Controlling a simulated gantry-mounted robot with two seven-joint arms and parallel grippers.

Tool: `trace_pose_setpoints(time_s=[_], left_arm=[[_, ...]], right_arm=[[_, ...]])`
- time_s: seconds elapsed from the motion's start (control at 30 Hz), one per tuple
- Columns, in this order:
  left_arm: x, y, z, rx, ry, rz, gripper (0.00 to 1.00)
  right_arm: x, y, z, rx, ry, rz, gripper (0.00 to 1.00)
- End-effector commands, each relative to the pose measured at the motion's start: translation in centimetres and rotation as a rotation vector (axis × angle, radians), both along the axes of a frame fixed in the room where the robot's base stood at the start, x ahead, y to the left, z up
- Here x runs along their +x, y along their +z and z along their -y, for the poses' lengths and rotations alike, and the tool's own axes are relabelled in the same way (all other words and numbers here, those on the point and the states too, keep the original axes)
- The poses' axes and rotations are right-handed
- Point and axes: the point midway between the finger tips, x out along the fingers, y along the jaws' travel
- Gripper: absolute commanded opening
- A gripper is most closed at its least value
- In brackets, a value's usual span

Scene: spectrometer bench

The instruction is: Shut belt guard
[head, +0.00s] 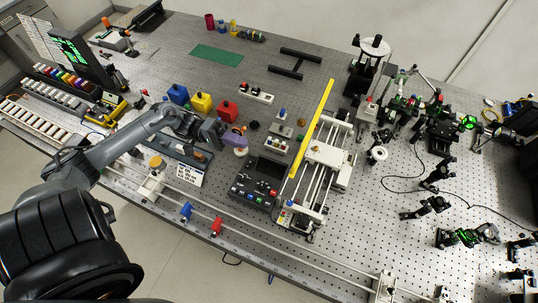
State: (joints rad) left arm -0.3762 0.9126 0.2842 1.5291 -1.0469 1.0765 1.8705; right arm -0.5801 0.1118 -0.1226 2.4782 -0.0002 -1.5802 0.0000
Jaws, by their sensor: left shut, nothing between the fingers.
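The belt guard appears to be the long yellow strip (313,126) along the left side of the white rail stage (327,155). It stands raised along that edge, and the stage's rods and carriage are uncovered to its right. The exact hinge line is too small to tell. My left gripper (238,139) reaches in from the left and is shut and empty. It is over the bench to the left of the yellow strip, clearly apart from it. My right gripper is not in view.
A dark control box with buttons (255,182) sits between my left gripper and the stage's near end. Blue, yellow and red blocks (202,103) stand behind the gripper. Optics and cables crowd the bench right of the stage. A green mat (217,56) lies farther back.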

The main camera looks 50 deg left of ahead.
Motion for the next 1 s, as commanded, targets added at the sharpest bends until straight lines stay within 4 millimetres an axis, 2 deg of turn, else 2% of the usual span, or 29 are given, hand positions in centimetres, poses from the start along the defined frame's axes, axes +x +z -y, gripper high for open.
trace_pose_setpoints(time_s=[0.03,0.07,0.27,0.8,1.0], left_arm=[[0.5,-0.2,-0.3,0.021,-0.009,0.014,0.00],[0.6,-0.1,-0.3,0.027,-0.011,0.017,0.00],[1.3,0.4,0.7,0.029,-0.013,0.027,0.00],[5.4,1.5,9.0,0.029,-0.012,0.029,0.00],[6.4,1.6,11.1,0.029,-0.012,0.027,0.00]], right_arm=[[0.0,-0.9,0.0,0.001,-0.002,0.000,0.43],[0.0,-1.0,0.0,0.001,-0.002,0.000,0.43],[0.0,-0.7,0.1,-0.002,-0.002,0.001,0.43],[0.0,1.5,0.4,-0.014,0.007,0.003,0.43],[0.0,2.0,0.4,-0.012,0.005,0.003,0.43]])
